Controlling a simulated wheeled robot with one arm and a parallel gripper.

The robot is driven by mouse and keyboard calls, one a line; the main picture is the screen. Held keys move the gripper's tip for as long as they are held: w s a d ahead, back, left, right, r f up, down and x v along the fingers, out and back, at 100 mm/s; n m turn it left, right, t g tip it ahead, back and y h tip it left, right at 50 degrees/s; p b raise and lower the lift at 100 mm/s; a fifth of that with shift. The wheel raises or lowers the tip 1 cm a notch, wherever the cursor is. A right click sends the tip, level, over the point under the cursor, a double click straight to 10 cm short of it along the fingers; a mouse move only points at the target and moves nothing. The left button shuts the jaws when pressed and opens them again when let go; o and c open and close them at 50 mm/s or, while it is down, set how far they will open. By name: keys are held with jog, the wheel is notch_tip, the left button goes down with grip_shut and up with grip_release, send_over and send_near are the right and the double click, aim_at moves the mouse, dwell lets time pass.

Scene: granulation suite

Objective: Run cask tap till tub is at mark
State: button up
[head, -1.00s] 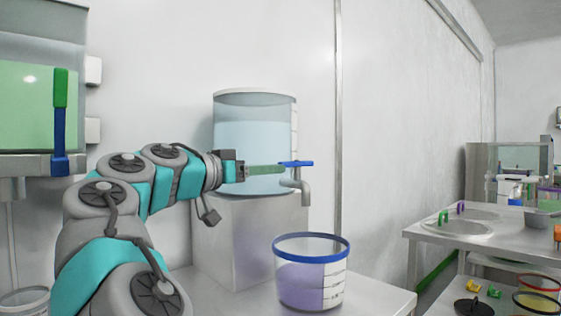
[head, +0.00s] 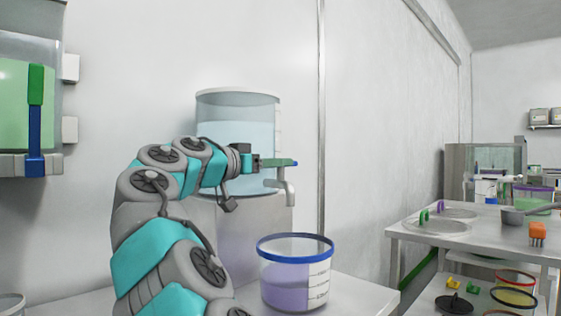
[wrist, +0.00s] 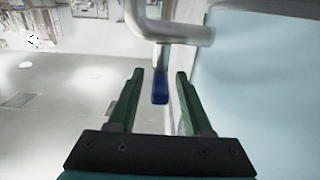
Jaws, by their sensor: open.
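The cask (head: 236,125) is a clear cylinder of pale blue liquid on a grey block. Its metal tap (head: 284,186) juts out at the right, and I see no stream below the spout. The tub (head: 294,280) stands below the tap; it is clear with a blue rim, a marked scale and purple contents to about the middle. My gripper (head: 280,162) is open at the tap. In the wrist view, the blue tap handle (wrist: 160,90) lies between the open fingers (wrist: 159,74), with gaps visible. In the head view the fingers mostly hide the handle.
A green-filled tank (head: 25,110) with a green and blue lever (head: 35,120) hangs at the left. At the right, a steel table (head: 480,238) holds a scoop, an orange brush and containers; a lower shelf holds small items. The wall is close behind the cask.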

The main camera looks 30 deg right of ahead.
jog(key=shift+x, duration=1)
grip_shut()
